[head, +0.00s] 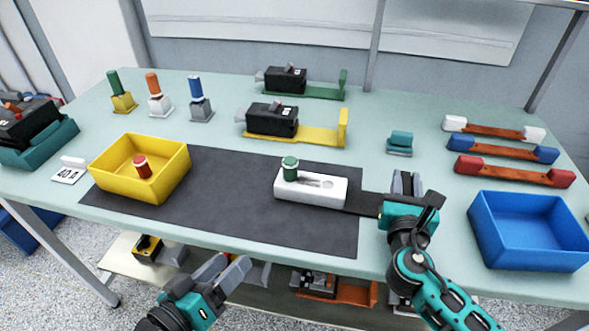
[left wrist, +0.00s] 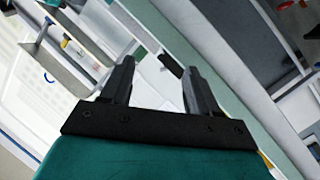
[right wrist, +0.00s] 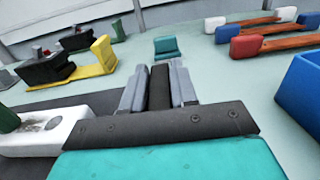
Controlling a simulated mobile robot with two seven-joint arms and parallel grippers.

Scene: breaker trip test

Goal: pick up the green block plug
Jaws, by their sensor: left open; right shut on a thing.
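A green plug (head: 290,168) with a pale collar stands upright at the left end of a white block (head: 322,190) that has a slot in its top. The block sits on the dark mat, and the plug shows partly at the left edge of the right wrist view (right wrist: 8,118). A black bar (head: 365,203) runs from the block's right end to my right gripper (head: 403,184). My right gripper is shut on a dark piece (right wrist: 159,88), apparently this black handle. My left gripper (head: 226,270) is open and empty, in front of the table's front edge, away from the plug.
A yellow bin (head: 112,180) holds a red plug (head: 143,168). Green, orange and blue plugs stand on bases at the back left. Black breakers on green and yellow brackets stand behind the mat (head: 240,222). A blue bin (head: 485,232) and several coloured-ended bars lie right.

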